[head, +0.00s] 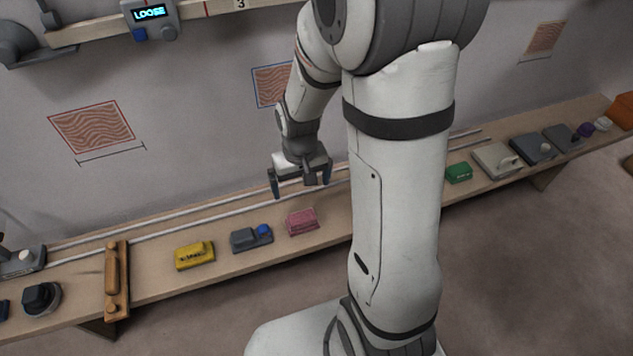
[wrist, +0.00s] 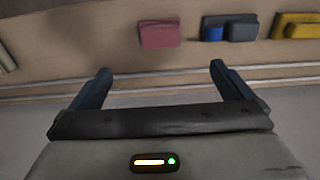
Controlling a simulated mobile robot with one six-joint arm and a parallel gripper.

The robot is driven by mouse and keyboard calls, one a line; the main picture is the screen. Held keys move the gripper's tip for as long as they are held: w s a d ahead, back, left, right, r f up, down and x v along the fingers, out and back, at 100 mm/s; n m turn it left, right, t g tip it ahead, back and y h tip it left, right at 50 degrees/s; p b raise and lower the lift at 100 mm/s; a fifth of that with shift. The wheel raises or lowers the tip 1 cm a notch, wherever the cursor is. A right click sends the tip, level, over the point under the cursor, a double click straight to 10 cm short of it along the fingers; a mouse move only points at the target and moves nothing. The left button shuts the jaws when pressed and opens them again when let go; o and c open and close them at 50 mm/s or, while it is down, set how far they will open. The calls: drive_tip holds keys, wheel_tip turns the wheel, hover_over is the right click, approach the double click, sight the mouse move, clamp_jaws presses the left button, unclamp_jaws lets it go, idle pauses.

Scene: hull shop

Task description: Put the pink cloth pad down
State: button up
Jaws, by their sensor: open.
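The pink cloth pad (head: 302,221) lies on the wooden bench, near its front edge, in the head view. It also shows in the wrist view (wrist: 159,35), beyond my fingertips and a little left of centre. My gripper (head: 300,190) is open and empty, above the rails at the back of the bench. In the wrist view its two dark fingers (wrist: 160,80) stand wide apart with nothing between them. The pad is clear of both fingers.
On the bench (head: 150,286), a grey block with a blue knob (head: 250,238) and a yellow block (head: 195,255) lie left of the pad. A wooden plane-like tool (head: 116,280) lies further left. A green block (head: 458,172) lies right, beyond my arm.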

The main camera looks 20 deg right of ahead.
drive_tip(key=s+r+t, duration=0.1)
drive_tip(key=s+r, duration=1.1)
drive_tip(key=r, duration=0.3)
drive_tip(key=shift+d+t, duration=0.3)
drive_tip(key=shift+t, duration=0.1)
drive_tip(key=shift+r, duration=0.2)
wheel_tip(320, 180, up, 6)
drive_tip(key=p, duration=0.6)
drive_tip(key=g+b, duration=0.2)
drive_tip(key=b, duration=1)
hover_over(301, 217)
drive_tip(key=f, duration=3.1)
drive_tip(key=shift+d+f, duration=0.1)
drive_tip(key=shift+d, duration=0.2)
drive_tip(key=f, duration=0.2)
drive_tip(key=f+b, duration=0.1)
drive_tip(key=f, duration=0.4)
drive_tip(key=shift+a+f+b, duration=0.25)
drive_tip(key=shift+f+b, duration=0.1)
